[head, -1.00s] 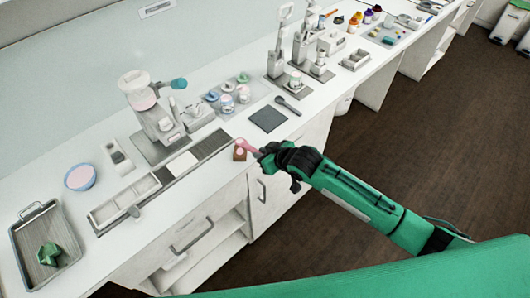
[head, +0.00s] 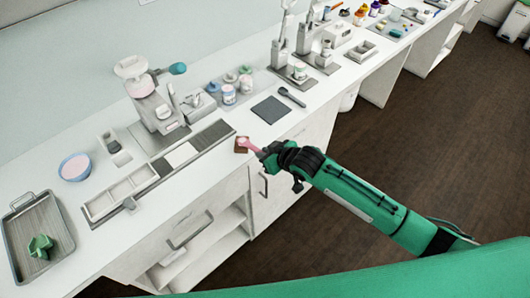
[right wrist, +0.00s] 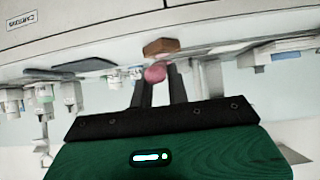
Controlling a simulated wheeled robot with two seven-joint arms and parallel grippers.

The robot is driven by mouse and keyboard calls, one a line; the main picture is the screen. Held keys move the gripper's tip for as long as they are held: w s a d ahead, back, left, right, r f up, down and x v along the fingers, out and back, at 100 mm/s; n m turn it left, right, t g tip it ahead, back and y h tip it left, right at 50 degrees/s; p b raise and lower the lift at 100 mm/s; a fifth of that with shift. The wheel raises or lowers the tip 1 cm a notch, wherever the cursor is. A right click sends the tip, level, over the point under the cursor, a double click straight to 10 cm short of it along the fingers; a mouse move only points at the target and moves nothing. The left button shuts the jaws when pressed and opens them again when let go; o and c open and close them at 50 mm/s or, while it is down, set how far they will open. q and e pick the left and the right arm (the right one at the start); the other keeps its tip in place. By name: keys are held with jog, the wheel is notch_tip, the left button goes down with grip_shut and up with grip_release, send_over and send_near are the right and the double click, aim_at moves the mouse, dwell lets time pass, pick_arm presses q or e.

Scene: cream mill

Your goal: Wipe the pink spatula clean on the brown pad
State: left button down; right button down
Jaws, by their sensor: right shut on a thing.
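The brown pad (head: 240,151) is a small block near the front edge of the white counter, right of the long grey strip. The pink spatula (head: 253,147) reaches from my right gripper (head: 262,153) to the pad, its pink end over or on the pad. I cannot tell whether it touches. My right gripper is shut on the spatula, just in front of the counter edge. In the right wrist view a rounded pink end of the spatula (right wrist: 154,74) shows between the fingers, with the brown pad (right wrist: 160,46) just beyond. My left gripper is out of view.
A white mill machine (head: 150,100) stands behind the long tray strip (head: 122,188). A dark square mat (head: 271,110) and a dark spoon (head: 291,97) lie right of the pad. Jars (head: 229,94) stand behind. A metal tray (head: 60,225) holds a green object.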

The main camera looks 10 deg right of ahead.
dwell(0.3)
jog(key=shift+f, duration=0.5)
jog(key=shift+f, duration=0.1)
dwell(1.5)
jog(key=shift+s+d+p, duration=0.1)
jog(key=shift+s+p, duration=0.05)
jog(key=shift+p, duration=0.15)
jog(key=shift+s+d+p, duration=0.4)
jog(key=shift+s+p, duration=0.05)
jog(key=shift+s, duration=0.1)
jog(key=shift+w+a, duration=0.5)
jog(key=shift+w, duration=0.25)
jog(key=shift+s+d+r, duration=0.1)
jog(key=shift+s+r, duration=0.05)
jog(key=shift+r, duration=0.05)
